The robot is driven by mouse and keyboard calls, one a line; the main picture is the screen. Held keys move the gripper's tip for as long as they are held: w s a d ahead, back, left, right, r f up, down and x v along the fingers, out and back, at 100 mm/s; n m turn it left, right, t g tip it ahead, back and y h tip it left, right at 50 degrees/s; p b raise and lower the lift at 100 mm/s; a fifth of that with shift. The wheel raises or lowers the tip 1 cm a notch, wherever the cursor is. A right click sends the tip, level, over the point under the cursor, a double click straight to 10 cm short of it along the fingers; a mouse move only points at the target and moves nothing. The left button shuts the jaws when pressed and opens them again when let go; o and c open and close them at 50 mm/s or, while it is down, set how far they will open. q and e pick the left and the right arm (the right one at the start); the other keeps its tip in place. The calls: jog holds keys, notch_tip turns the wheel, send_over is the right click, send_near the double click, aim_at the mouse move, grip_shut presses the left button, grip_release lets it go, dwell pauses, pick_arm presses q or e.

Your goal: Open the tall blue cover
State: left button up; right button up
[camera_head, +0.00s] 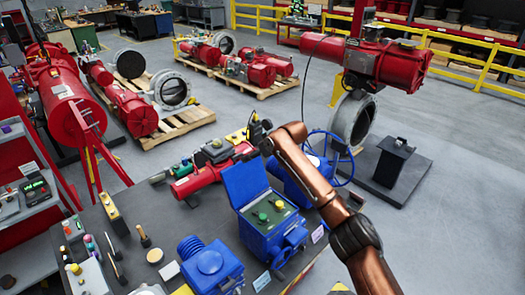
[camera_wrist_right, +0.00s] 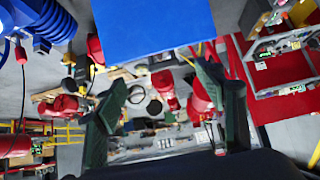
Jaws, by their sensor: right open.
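The tall blue cover (camera_head: 244,182) stands raised at the back of a blue actuator box (camera_head: 256,226), with the box's green panel and its green and yellow knobs exposed in front of it. In the right wrist view a flat blue panel, seemingly this cover (camera_wrist_right: 153,25), fills the upper middle. My right gripper (camera_head: 257,129) is above and behind the cover's top edge. In the wrist view my right gripper (camera_wrist_right: 161,82) has its two dark fingers spread wide, with nothing held between them. Contact with the cover cannot be seen. My left gripper is out of view.
The dark table (camera_head: 150,225) also holds a shorter blue unit (camera_head: 210,265), small tools at the left and a red actuator (camera_head: 200,180) behind. A blue handwheel (camera_head: 338,165) stands right of the box, partly behind my right arm. Pallets with red actuators lie beyond.

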jog(key=v, duration=0.6)
jog(key=shift+d+r, duration=0.1)
